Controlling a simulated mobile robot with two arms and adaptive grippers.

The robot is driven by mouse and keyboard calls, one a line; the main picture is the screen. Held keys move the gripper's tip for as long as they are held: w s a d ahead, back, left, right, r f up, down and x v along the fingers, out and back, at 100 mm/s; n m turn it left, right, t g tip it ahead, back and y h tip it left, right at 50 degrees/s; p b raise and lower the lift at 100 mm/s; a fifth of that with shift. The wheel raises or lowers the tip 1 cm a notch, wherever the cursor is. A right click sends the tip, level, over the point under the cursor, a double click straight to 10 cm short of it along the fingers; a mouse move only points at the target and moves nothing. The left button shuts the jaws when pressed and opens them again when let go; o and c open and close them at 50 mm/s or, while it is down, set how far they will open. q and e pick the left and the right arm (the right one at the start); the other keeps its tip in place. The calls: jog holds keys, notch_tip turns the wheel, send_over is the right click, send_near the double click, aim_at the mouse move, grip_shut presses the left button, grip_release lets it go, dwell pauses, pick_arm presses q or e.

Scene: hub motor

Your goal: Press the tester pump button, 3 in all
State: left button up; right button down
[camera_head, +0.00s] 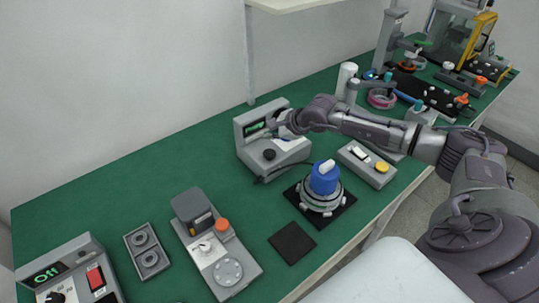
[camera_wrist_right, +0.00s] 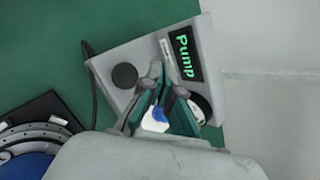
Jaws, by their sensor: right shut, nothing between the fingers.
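The tester (camera_head: 252,152) is a grey box on the green table, with a green-lit display (camera_head: 255,128) and a black round knob (camera_head: 268,154). In the right wrist view the tester (camera_wrist_right: 112,62) shows its display (camera_wrist_right: 182,55) reading "Pump" and its black knob (camera_wrist_right: 125,76). My right gripper (camera_head: 275,121) is at the tester's panel, shut and empty. In the wrist view its fingers (camera_wrist_right: 168,84) lie over the panel beside the display. A small blue part (camera_wrist_right: 159,114) on white shows between the fingers, partly hidden. Whether the fingertips touch anything is unclear. My left gripper is not in view.
A hub motor with a blue top (camera_head: 323,180) stands on a black mat right of the tester. A grey box with a yellow button (camera_head: 381,167) is beyond it. A device reading "Off" (camera_head: 72,277) stands front left. Green table is clear left of the tester.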

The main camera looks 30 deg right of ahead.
aim_at(268, 152)
notch_tip(268, 152, down, 5)
jog(key=b, duration=0.3)
jog(key=shift+r, duration=0.15)
jog(key=shift+r, duration=0.1)
dwell(0.9)
jog(key=shift+f+b, duration=0.45)
jog(key=shift+b, duration=0.15)
jog(key=shift+f+b, duration=0.95)
jog(key=shift+f, duration=0.1)
dwell(0.9)
jog(key=shift+r, duration=0.1)
jog(key=shift+r+p, duration=0.7)
jog(key=shift+r, duration=0.65)
